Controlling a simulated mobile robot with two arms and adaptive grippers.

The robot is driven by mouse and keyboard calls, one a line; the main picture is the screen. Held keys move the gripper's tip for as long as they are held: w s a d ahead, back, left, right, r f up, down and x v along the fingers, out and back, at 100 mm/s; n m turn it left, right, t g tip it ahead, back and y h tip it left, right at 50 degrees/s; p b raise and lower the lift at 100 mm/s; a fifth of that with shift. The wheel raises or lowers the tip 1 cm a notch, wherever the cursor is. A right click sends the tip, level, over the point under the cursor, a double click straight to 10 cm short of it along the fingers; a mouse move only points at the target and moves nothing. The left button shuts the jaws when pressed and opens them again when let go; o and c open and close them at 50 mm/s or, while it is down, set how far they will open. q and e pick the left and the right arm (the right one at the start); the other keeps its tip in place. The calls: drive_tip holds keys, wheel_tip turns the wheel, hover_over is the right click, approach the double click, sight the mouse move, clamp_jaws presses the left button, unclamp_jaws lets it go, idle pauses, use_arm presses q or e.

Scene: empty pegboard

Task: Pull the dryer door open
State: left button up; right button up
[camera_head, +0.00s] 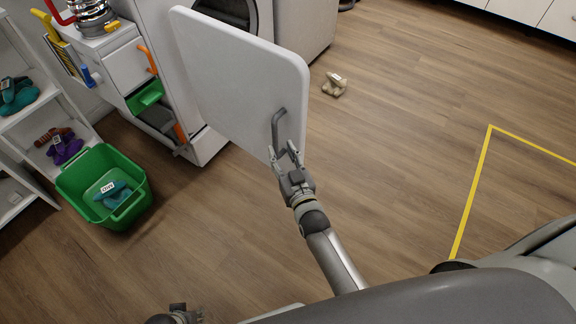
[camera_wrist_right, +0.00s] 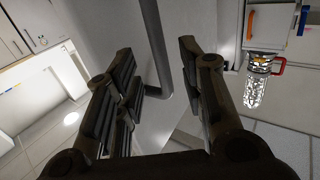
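The white dryer door (camera_head: 235,75) stands swung out from the machine, with part of the dryer's round opening (camera_head: 232,10) visible behind it. Its grey bar handle (camera_head: 277,128) is on the near side of the door. My right gripper (camera_head: 288,154) is at the lower end of the handle. In the right wrist view the handle (camera_wrist_right: 159,50) runs between the spread fingers of my right gripper (camera_wrist_right: 160,75), with gaps on both sides. My left gripper (camera_head: 182,312) shows small at the bottom edge, away from the door, its fingers unclear.
A green basket (camera_head: 125,207) with a teal item inside stands on the floor at left, beside white shelves (camera_head: 20,105). A beige item (camera_head: 334,84) lies on the wooden floor right of the door. Yellow tape (camera_head: 472,195) marks otherwise clear floor at right.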

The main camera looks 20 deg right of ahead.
drive_tip(key=s, duration=0.5)
drive_tip(key=shift+f, duration=0.1)
idle(0.4)
drive_tip(key=s+d+f+n+g, duration=0.1)
drive_tip(key=s+d+f+g, duration=0.1)
drive_tip(key=s+f+g, duration=1.15)
use_arm(q)
drive_tip(key=s+a+f+p, duration=0.1)
drive_tip(key=s+f+p, duration=0.1)
drive_tip(key=s+p, duration=0.6)
drive_tip(key=s+a+f+g+p, duration=0.1)
drive_tip(key=s+a+p, duration=0.1)
drive_tip(key=s+p, duration=0.7)
drive_tip(key=shift+s+f+g, duration=0.3)
drive_tip(key=shift+s+f, duration=0.1)
drive_tip(key=shift+s, duration=0.35)
use_arm(e)
drive_tip(key=s+d+f+g, duration=0.1)
drive_tip(key=s+d+f, duration=0.1)
drive_tip(key=s, duration=0.7)
drive_tip(key=s+d+f+g, duration=0.1)
drive_tip(key=s+f, duration=0.4)
drive_tip(key=s, duration=0.5)
drive_tip(key=s+d+f+n+g, duration=0.1)
drive_tip(key=s+f, duration=0.3)
drive_tip(key=s, duration=0.6)
drive_tip(key=shift+s+d+h, duration=0.25)
drive_tip(key=shift+d+h, duration=0.05)
drive_tip(key=shift+d, duration=0.5)
